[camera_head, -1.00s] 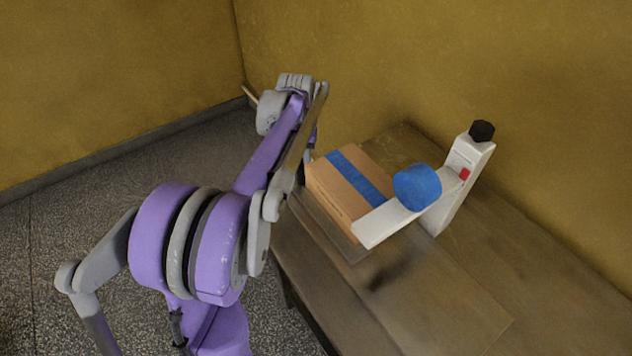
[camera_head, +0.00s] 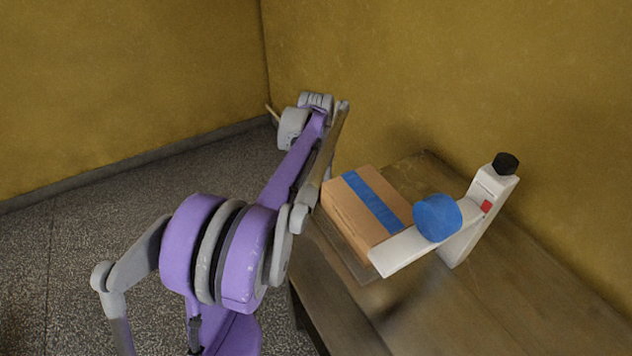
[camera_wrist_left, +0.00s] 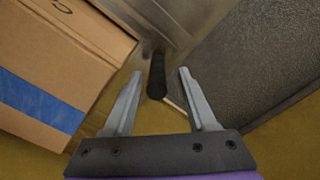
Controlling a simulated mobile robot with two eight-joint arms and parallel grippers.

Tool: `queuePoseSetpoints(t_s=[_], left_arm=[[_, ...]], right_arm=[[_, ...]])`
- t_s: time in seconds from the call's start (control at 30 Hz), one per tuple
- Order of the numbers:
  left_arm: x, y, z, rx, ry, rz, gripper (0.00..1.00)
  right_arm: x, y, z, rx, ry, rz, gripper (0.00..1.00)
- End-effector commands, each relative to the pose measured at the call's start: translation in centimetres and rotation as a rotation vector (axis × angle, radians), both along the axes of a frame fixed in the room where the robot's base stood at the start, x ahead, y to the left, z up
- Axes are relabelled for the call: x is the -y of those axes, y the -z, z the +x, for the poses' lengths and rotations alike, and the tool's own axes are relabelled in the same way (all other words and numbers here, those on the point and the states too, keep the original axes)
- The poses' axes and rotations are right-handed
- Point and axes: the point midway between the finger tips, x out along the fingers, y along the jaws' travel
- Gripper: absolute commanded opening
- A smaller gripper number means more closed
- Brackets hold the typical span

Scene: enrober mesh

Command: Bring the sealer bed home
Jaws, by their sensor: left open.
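The sealer has a white post and arm (camera_head: 404,251) with a blue drum (camera_head: 437,217) and a black knob (camera_head: 505,163). A cardboard box (camera_head: 352,215) with blue tape lies beside the arm, on the flat bed (camera_head: 352,264). The box also shows at left in the left wrist view (camera_wrist_left: 90,45). There, a short black handle (camera_wrist_left: 157,78) stands between the fingertips of my open left gripper (camera_wrist_left: 160,73), with gaps on both sides. The grey metal surface (camera_wrist_left: 170,15) behind it looks like the bed. In the head view my forearm hides the left gripper. My right gripper is not in view.
The sealer stands on a wooden table (camera_head: 500,300) against a mustard wall (camera_head: 420,70). The table's near right part is clear. Speckled grey floor (camera_head: 90,220) lies left of the table.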

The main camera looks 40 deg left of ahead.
Motion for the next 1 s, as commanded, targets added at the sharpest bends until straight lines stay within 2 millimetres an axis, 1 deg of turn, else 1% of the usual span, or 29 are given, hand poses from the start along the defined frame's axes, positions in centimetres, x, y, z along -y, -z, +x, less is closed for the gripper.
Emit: queuePoseSetpoints(t_s=[0.17,0.3,0.5,0.6,0.7,1.0], left_arm=[[0.0,-2.6,0.0,0.0,0.0,0.0,0.57],[0.0,-5.6,0.0,0.001,0.0,0.0,0.57],[-0.1,-9.0,0.0,0.001,-0.001,0.0,0.57],[-0.1,-10.0,0.0,0.001,-0.001,0.0,0.57],[-0.1,-10.5,0.0,0.0,-0.001,0.001,0.57],[-0.1,-10.6,0.0,0.001,-0.001,0.0,0.57]], right_arm=[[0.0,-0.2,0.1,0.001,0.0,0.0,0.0],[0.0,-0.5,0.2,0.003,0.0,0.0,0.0],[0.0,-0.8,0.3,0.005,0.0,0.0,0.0],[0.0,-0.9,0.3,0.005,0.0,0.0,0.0],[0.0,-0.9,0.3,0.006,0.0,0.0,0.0],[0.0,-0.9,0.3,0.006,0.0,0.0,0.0]])
